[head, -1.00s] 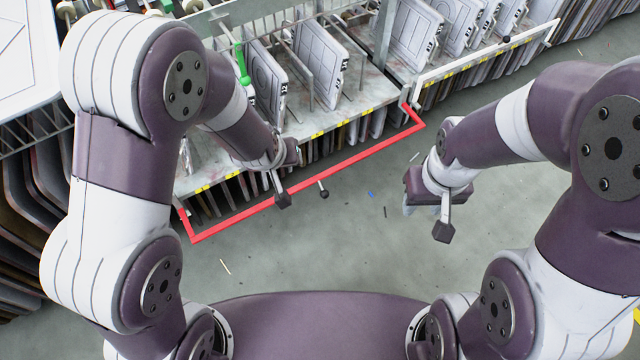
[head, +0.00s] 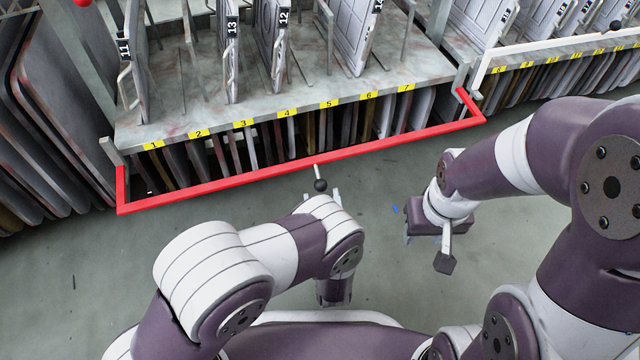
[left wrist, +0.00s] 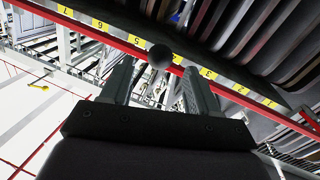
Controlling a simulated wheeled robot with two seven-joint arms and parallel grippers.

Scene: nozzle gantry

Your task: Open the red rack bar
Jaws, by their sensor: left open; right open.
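The red rack bar (head: 230,182) runs along the front of the rack's lower shelf in the head view, its short ends turned back to the rack posts. A short handle with a black ball knob (head: 320,185) sticks out from its middle. My left gripper (head: 322,197) is mostly hidden behind my own forearm, its fingertips just showing near the knob. In the left wrist view its open fingers (left wrist: 158,70) stand on either side of the knob (left wrist: 160,56), with gaps visible; contact cannot be told. My right gripper (head: 423,236) is open and empty over the floor.
The rack shelf (head: 180,125) carries upright numbered panels, with yellow labels on its edge and more panels below. A white bar (head: 550,48) fronts the neighbouring rack at right. Dark panels (head: 50,130) stand at left. Floor before the bar is clear.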

